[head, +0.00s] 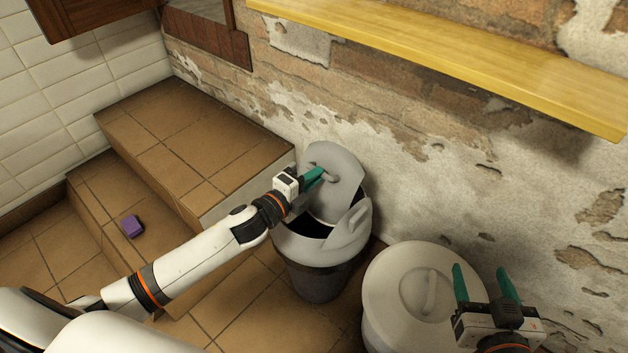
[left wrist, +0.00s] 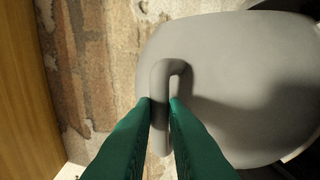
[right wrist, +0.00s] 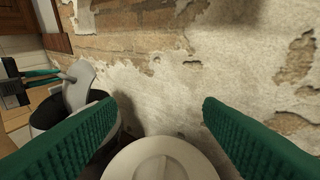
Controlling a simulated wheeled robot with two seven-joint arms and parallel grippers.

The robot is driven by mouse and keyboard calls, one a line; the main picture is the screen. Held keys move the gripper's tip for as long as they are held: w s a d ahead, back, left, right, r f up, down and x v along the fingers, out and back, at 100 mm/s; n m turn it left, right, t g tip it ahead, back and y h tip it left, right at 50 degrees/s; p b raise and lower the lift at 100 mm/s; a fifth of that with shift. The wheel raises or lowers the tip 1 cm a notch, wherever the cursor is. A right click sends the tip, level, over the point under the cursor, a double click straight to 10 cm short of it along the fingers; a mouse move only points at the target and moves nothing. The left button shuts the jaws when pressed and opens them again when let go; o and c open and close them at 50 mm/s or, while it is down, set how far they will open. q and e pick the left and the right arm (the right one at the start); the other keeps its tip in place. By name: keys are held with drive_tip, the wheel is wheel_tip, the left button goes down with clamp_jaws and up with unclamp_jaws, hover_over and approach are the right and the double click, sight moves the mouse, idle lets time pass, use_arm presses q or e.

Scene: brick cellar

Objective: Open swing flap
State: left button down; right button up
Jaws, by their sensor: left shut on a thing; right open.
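The swing flap (head: 346,172) is a grey lid plate, tilted steeply up on top of a grey bin (head: 318,277). The bin's dark opening shows beneath it. My left gripper (head: 318,173) is shut on the flap's handle. In the left wrist view the handle (left wrist: 172,75) is a grey loop, with the green fingers (left wrist: 160,105) on either side of it. The flap (right wrist: 78,85) also shows raised in the right wrist view. My right gripper (head: 482,283) is open and empty above a white round lid.
A white bin with a round lid (head: 398,285) stands right of the grey bin. A yellow shelf (head: 450,55) runs along the wall above. Tiled steps (head: 190,140) lie to the left, with a purple block (head: 132,226) on the lower one.

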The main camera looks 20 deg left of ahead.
use_arm(q)
drive_tip(key=shift+s, duration=0.15)
use_arm(e)
drive_tip(key=shift+w+a+r+t+y, duration=0.2)
drive_tip(key=shift+r+t, duration=0.35)
drive_tip(key=shift+r, duration=0.2)
drive_tip(key=shift+w+a+r+t+y, duration=0.1)
drive_tip(key=shift+w+a+r+t, duration=0.05)
drive_tip(key=shift+r+t, duration=0.5)
use_arm(q)
drive_tip(key=c, duration=1.4)
unclamp_jaws()
drive_tip(key=shift+c, duration=0.2)
use_arm(e)
drive_tip(key=shift+r, duration=0.1)
use_arm(q)
drive_tip(key=f+p+v, duration=0.1)
drive_tip(key=v, duration=1.1)
drive_tip(key=shift+r, duration=0.3)
use_arm(e)
wheel_tip(320, 180, down, 6)
drive_tip(key=s+d+g+h, duration=0.1)
drive_tip(key=s+g, duration=0.1)
drive_tip(key=g, duration=0.3)
drive_tip(key=shift+s+d+h, duration=0.25)
drive_tip(key=shift+d+h, duration=0.05)
drive_tip(key=shift+d, duration=0.05)
